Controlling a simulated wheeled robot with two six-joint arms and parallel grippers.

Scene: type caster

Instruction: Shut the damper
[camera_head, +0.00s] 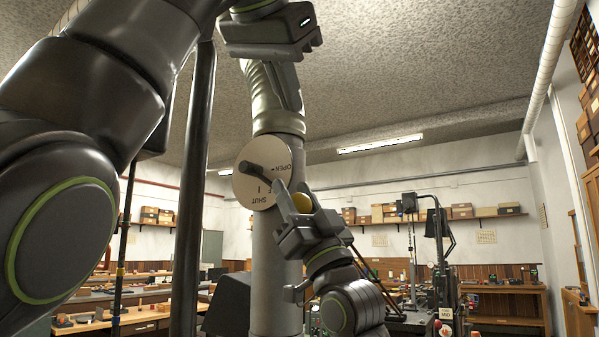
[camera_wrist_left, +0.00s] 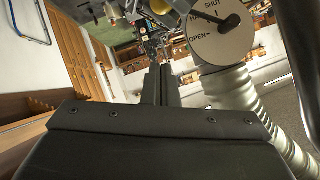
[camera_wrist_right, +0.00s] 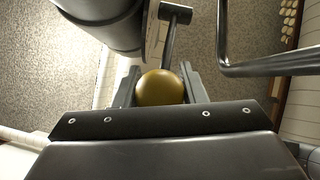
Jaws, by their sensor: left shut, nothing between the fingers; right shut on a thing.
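The damper is a grey vertical pipe (camera_head: 276,280) with a round pale dial (camera_head: 247,190) marked OPEN and SHUT. A dark lever (camera_head: 277,180) runs from the dial's hub down to the right, between the two words, ending in a yellow ball knob (camera_head: 302,203). My right gripper (camera_head: 300,219) is shut on the knob; the right wrist view shows the knob (camera_wrist_right: 160,88) between its fingers. My left gripper (camera_head: 270,42) is shut and empty, high above the dial in front of the pipe. The left wrist view shows its closed fingers (camera_wrist_left: 160,85) apart from the dial (camera_wrist_left: 222,45).
A ribbed section (camera_head: 275,100) of the pipe rises behind my left gripper. Workbenches (camera_head: 130,318) stand at the back left, a dark machine (camera_head: 437,235) at the right. Shelves with boxes (camera_head: 463,212) line the walls.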

